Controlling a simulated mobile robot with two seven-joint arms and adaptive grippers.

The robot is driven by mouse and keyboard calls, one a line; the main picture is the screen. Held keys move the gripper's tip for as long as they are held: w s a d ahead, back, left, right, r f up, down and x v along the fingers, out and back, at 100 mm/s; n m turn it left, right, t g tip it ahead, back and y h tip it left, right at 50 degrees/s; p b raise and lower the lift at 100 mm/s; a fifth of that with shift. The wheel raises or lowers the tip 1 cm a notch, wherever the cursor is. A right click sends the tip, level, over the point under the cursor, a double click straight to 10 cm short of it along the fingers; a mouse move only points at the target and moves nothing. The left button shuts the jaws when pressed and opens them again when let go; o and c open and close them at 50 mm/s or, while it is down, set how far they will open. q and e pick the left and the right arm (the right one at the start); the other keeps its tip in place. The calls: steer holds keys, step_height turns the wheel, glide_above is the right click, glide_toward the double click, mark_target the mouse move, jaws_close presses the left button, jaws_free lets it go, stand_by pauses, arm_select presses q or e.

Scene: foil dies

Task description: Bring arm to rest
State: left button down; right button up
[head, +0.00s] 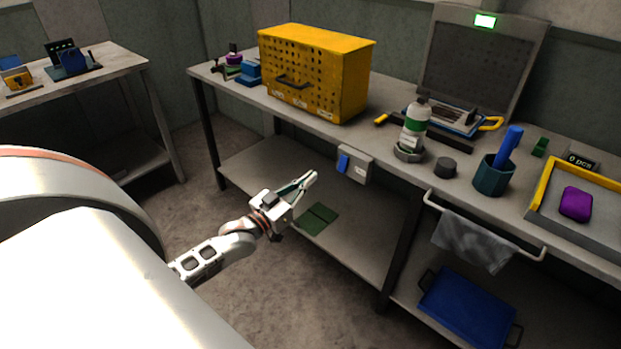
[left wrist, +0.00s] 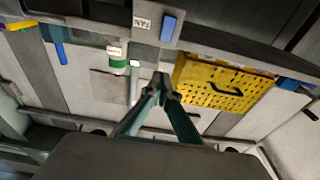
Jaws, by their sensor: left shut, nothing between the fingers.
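My left gripper (head: 304,183) is shut and empty in the head view. It is held in front of the workbench (head: 218,84), below the level of its top and apart from it. In the left wrist view the closed fingers (left wrist: 161,84) meet at their tips with nothing between them. That view looks at the bench from below, and the picture appears upside down relative to the room. My right gripper is not in view.
A yellow perforated box (head: 316,75) stands on the bench. A small grey box with a blue switch (head: 343,163) hangs at the bench's front edge. A towel (head: 473,241) hangs from a rail at right. A blue tray (head: 467,308) lies on the lower shelf. Open floor lies left.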

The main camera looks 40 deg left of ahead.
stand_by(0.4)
arm_select(q)
steer(key=s+d+f+m+g, duration=0.3)
steer(key=s+d+f+g, duration=0.6)
steer(key=s+d+f, duration=1.2)
steer(key=s+d, duration=0.2)
steer(key=s, duration=0.1)
steer(key=shift+s+f+h, duration=0.35)
steer(key=shift+h, duration=0.05)
